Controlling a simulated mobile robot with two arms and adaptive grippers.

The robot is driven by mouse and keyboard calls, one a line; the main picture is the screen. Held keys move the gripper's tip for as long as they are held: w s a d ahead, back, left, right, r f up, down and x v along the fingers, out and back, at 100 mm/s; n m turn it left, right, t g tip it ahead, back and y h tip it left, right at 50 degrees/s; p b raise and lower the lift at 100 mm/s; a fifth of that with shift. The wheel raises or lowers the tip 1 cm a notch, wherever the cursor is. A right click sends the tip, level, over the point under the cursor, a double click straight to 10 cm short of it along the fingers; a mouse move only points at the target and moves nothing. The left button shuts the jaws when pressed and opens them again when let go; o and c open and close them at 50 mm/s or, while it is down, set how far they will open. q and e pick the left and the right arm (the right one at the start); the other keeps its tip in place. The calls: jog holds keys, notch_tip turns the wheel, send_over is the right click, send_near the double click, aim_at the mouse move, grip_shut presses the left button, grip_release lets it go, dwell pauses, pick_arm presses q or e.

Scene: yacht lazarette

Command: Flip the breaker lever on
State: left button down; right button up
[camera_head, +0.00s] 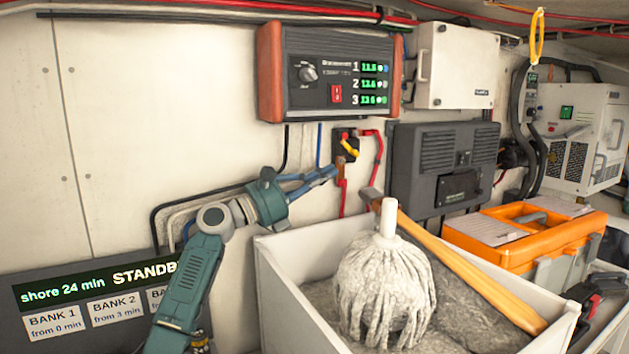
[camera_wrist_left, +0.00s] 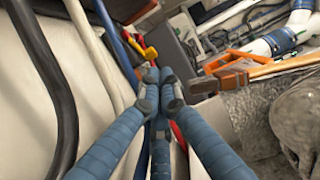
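The breaker is a small black block (camera_head: 339,134) on the wall below the charger panel, with red cables at its side and below. Its yellow lever (camera_head: 349,148) slants down to the right. The lever also shows in the left wrist view (camera_wrist_left: 149,52), just beyond the fingertips. My left gripper (camera_head: 334,171) has blue fingers and is just below and left of the lever, seemingly apart from it. In the left wrist view its fingertips (camera_wrist_left: 157,88) meet, with nothing visible between them. My right gripper is in neither view.
A white bin (camera_head: 285,298) with a mop (camera_head: 385,280) and a wooden-handled hammer (camera_head: 470,268) stands below the breaker. A red-sided charger panel (camera_head: 330,100) is above. A dark grey box (camera_head: 440,165) is to the right. Cables (camera_head: 205,188) run along the wall behind my left gripper.

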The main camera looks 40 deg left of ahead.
pick_arm(q)
jog(key=shift+v, duration=1.65)
